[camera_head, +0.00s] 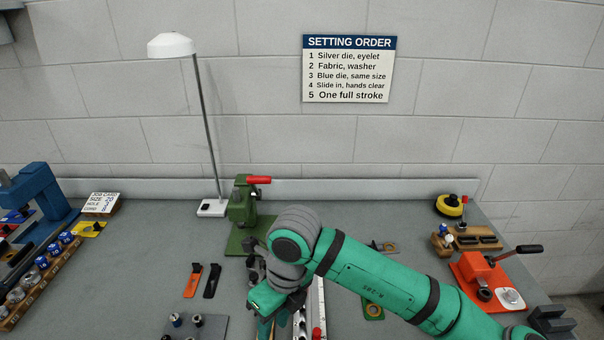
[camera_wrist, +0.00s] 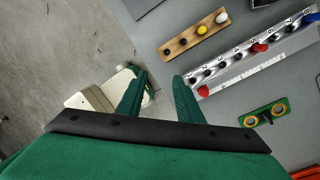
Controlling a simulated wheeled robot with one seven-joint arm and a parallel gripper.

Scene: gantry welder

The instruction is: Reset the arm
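My green arm (camera_head: 375,278) reaches from the lower right across the bench in the head view. My gripper (camera_head: 270,323) points down near the bench's front, partly cut off by the lower edge of the picture. In the wrist view my gripper (camera_wrist: 160,76) shows two green fingers spread apart with nothing held between them. A cream-coloured shape shows behind the left finger; I cannot tell what it is. The bench under the arm is partly hidden.
A green press (camera_head: 243,205) stands behind the gripper, and a red press (camera_head: 478,275) stands at the right. A wooden strip (camera_wrist: 193,36) with pegs and a grey rack (camera_wrist: 255,55) lie near the gripper. A lamp (camera_head: 210,207) stands at the back.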

